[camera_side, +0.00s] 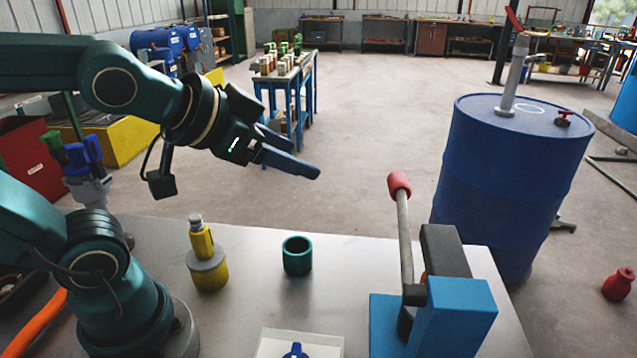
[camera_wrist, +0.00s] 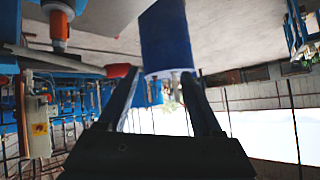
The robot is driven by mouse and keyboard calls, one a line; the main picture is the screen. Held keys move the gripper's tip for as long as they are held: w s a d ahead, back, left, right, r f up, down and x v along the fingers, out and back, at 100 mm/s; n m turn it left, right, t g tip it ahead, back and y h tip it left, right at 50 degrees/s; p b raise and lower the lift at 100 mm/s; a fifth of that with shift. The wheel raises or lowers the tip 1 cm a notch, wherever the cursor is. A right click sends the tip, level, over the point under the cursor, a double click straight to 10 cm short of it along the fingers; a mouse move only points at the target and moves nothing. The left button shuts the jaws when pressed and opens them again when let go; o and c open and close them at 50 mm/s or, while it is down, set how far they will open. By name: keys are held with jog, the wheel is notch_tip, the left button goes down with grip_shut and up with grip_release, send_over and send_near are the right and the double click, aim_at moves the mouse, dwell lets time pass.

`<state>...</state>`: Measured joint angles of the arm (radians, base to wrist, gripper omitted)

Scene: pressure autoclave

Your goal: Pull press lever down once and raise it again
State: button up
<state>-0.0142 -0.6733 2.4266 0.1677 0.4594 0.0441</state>
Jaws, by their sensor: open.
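The press (camera_side: 452,305) has a blue base and a dark upright, and stands at the right side of the grey workbench. Its press lever (camera_side: 405,238) is a grey rod that stands nearly upright and ends in a red knob (camera_side: 399,184). My gripper (camera_side: 302,158) is open and empty in the air, left of the knob and slightly higher in the side view, clearly apart from it. In the wrist view my gripper (camera_wrist: 160,78) shows two spread dark fingers with nothing held between them. I cannot surely pick out the lever in that tilted view.
A teal cup (camera_side: 297,257), a yellow bottle-like item (camera_side: 206,265) and a white tray (camera_side: 272,345) stand on the workbench (camera_side: 330,290). A blue barrel (camera_side: 508,180) stands behind the press; the wrist view shows it upside down (camera_wrist: 166,35). Air between gripper and knob is clear.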

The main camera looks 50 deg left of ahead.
jog(key=s+d+f+n+g+h, duration=0.1)
jog(key=s+d+f+n+g, duration=0.1)
jog(key=s+f+g, duration=0.5)
jog(key=w+r+n+t, duration=0.2)
jog(key=w+r+n, duration=0.25)
jog(key=r, duration=0.35)
jog(key=n+g+y, duration=0.1)
jog(key=n+y, duration=0.1)
jog(key=n, duration=0.3)
send_near(399, 180)
jog(key=x, duration=0.4)
jog(key=shift+w+a+f, duration=0.25)
jog(key=shift+a, duration=0.05)
jog(key=shift+w+d+f, duration=0.2)
jog(key=shift+f, duration=0.35)
jog(key=shift+x, duration=2.25)
jog(key=shift+s, duration=0.1)
grip_shut()
